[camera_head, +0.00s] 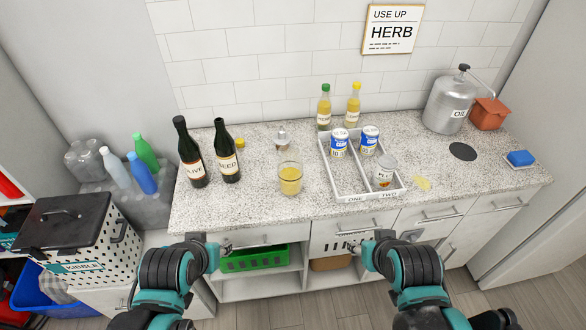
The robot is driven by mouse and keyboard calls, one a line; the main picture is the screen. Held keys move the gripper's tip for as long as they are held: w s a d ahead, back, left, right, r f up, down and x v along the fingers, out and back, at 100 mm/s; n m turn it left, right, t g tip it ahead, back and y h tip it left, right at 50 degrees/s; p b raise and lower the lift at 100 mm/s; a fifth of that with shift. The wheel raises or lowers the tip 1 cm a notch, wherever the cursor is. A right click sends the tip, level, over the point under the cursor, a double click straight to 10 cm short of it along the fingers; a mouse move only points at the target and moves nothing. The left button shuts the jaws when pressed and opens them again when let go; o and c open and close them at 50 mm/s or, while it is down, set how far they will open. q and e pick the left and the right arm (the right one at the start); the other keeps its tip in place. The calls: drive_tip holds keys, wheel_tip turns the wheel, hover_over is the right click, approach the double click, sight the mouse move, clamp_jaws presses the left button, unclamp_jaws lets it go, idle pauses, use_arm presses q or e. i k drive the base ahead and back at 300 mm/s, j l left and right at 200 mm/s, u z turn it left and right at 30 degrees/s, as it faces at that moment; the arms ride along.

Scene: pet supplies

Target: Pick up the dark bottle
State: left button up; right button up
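Two dark bottles stand upright at the left end of the speckled counter (255,215). The left dark bottle (187,150) has a label that seems to read OLIVE. The other dark bottle (226,152), just right of it, has a label that seems to read SEED. My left gripper (227,246) is in front of the counter's front edge, below and nearer than both bottles. My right gripper (368,245) is also in front of the counter, by the drawers. Neither touches a bottle, and the fingers are too small to judge.
A glass of yellow liquid (290,180) stands right of the bottles, with a small clear bottle (282,140) behind. A white tray (347,192) holds cans and a jar. Two yellow bottles (324,108) stand behind it. A metal oil can (450,103) is far right.

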sight(225, 145)
drive_tip(key=i+j+u, duration=0.15)
drive_tip(key=j+u, duration=0.25)
drive_tip(key=i+j+u, duration=0.15)
drive_tip(key=u, duration=0.25)
